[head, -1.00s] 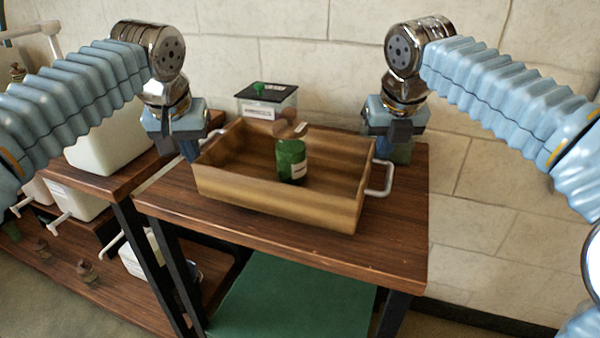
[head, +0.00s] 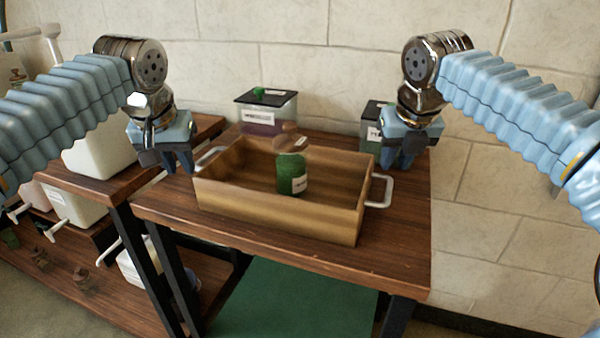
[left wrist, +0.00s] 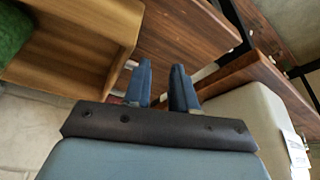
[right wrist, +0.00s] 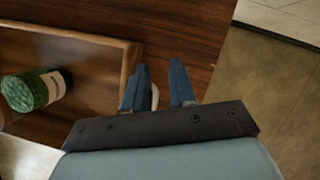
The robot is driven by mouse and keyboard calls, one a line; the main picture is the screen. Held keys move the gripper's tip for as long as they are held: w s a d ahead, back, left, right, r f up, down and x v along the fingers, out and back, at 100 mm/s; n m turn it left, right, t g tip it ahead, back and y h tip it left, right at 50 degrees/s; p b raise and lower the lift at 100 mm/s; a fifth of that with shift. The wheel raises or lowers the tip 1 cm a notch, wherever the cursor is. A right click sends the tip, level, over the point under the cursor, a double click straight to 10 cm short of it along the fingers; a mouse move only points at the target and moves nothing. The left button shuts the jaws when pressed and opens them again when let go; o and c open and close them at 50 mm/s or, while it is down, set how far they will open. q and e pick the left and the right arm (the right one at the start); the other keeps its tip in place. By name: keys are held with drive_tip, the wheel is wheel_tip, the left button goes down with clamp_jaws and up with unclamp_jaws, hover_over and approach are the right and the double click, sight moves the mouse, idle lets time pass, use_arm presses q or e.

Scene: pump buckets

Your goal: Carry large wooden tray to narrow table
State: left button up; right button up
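The large wooden tray (head: 275,213) sits level on a dark wood table (head: 400,255), with a white handle at each end. A green bottle (head: 291,178) with a brown cap stands inside it. My left gripper (head: 180,163) is open and empty, left of the left handle (head: 208,158). My right gripper (head: 402,160) is open and empty, above and slightly right of the right handle (head: 384,192). The tray also shows in the left wrist view (left wrist: 75,35) and the right wrist view (right wrist: 65,38). In the right wrist view, a finger partly hides the handle.
A black-lidded container (head: 268,112) stands behind the tray, and another (head: 373,130) is partly hidden by my right gripper. A second wooden table (head: 85,178) on the left holds a white container (head: 98,153). A stone wall closes off the back. The table front is clear.

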drive_tip(key=shift+r, duration=0.25)
use_arm(q)
drive_tip(key=v, duration=1.2)
use_arm(e)
drive_tip(key=v, duration=1.1)
drive_tip(key=shift+s+r, duration=0.2)
use_arm(q)
drive_tip(key=shift+a, duration=0.1)
